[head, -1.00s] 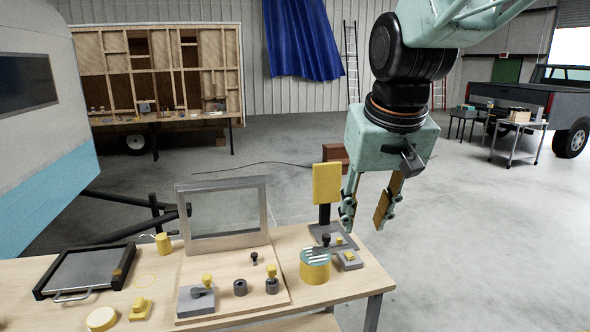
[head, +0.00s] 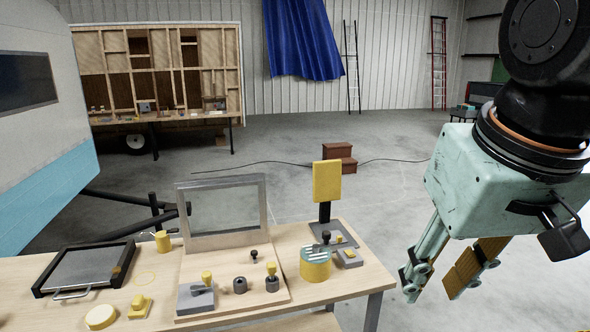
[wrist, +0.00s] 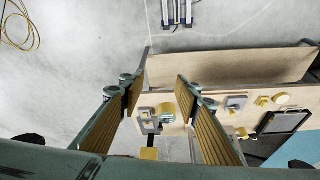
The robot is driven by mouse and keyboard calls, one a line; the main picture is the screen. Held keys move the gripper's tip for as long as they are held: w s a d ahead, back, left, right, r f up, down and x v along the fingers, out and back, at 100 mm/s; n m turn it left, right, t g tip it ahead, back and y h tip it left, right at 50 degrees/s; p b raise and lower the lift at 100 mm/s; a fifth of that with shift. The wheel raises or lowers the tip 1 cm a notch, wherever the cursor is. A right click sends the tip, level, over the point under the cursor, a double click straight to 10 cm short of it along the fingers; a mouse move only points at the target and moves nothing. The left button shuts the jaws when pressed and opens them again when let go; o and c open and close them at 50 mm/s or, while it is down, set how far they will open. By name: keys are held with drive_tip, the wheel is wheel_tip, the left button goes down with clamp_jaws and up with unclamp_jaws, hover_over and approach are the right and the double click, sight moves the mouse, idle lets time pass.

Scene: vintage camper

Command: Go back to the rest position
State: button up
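My gripper (head: 432,285) hangs at the right of the head view, past the right edge of the wooden workbench (head: 352,285). Its two fingers are apart with nothing between them, so it is open and empty. It also shows in the wrist view (wrist: 160,92), with the bench and its small parts below and beyond the fingers. No object is held.
A brown step box (head: 340,160) sits on the floor behind. Floor around my gripper looks clear.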

drive_tip(key=s+d+f, duration=0.1)
drive_tip(key=s+f, duration=0.1)
drive_tip(key=s, duration=0.7)
drive_tip(key=shift+s+d+f, duration=0.15)
drive_tip(key=shift+s+f, duration=0.25)
